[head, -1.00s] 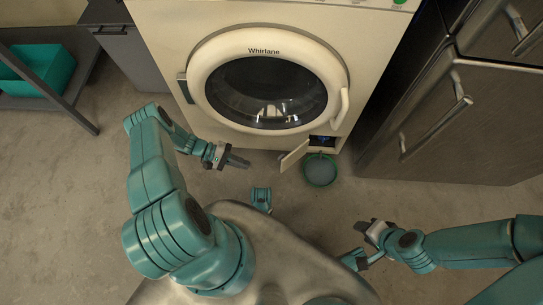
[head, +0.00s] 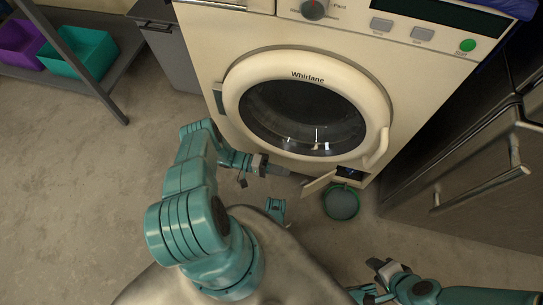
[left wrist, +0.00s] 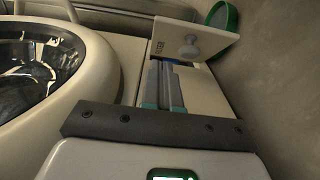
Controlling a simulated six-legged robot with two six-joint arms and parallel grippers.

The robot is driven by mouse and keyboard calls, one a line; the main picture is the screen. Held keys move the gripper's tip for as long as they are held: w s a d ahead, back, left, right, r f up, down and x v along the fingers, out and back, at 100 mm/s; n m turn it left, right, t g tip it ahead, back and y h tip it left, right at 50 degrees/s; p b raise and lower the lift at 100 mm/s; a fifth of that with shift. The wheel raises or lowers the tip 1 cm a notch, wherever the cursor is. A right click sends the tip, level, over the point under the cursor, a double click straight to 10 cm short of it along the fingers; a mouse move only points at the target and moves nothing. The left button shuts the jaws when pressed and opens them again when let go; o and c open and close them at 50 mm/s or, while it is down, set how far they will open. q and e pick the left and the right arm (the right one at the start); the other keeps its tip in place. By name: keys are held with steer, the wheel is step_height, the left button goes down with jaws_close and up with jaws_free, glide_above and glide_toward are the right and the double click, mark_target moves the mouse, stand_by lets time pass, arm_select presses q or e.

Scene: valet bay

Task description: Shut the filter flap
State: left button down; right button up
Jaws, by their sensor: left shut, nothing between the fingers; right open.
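The filter flap (head: 319,183) is a small cream panel at the bottom right of the washer front. It stands open, swung out to the left of its dark opening (head: 350,172), which has something blue inside. In the left wrist view the flap (left wrist: 190,40) shows a round knob and lettering, just beyond my fingertips. My left gripper (head: 286,171) is shut and empty, just left of the flap; I cannot tell whether it touches. Its fingers also show in the left wrist view (left wrist: 163,84). My right gripper (head: 377,266) is open and empty, low in front of the washer.
A green-rimmed bowl (head: 341,203) stands on the floor below the opening, close to the flap. The washer door (head: 305,112) is closed. A dark metal cabinet (head: 460,185) stands at the right. A shelf with teal (head: 82,52) and purple bins is at the left. Floor at left is clear.

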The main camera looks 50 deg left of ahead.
arm_select(q)
steer(key=d, duration=0.6)
steer(key=shift+w+d, duration=0.15)
steer(key=shift+w, duration=0.1)
